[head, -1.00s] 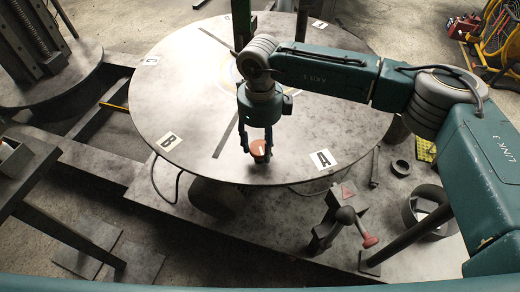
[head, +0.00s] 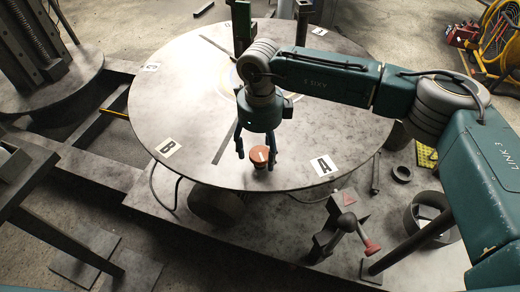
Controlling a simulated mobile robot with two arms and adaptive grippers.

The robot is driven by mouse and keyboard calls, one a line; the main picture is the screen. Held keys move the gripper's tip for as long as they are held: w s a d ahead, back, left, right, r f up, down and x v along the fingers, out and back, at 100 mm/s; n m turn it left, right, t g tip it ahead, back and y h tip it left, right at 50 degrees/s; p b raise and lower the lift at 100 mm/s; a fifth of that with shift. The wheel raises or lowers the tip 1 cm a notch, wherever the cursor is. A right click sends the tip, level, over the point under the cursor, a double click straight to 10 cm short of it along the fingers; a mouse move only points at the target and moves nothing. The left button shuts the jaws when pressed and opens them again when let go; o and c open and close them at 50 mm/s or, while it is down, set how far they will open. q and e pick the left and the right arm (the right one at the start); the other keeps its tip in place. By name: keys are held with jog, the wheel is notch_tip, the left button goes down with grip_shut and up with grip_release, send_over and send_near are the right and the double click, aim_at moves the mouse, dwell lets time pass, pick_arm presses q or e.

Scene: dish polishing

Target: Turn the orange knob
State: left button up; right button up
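The orange knob (head: 260,157) sits near the front edge of a large round metal table, between the white A and B labels. It is a short round cap with a light mark on it. My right gripper (head: 256,154) hangs over it, pointing down, with its blue fingers spread apart. One finger is left of the knob with a visible gap; the other is close to its right side, and I cannot tell if it touches. My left gripper is not in view.
The round table (head: 190,105) has slots and letter labels, with green posts (head: 242,25) at the back. A red-knobbed lever (head: 371,247) stands below its front edge, beside a dark ring (head: 425,210). The table top left of my gripper is mostly clear.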

aim_at(260, 153)
notch_tip(260, 153, up, 12)
dwell(0.6)
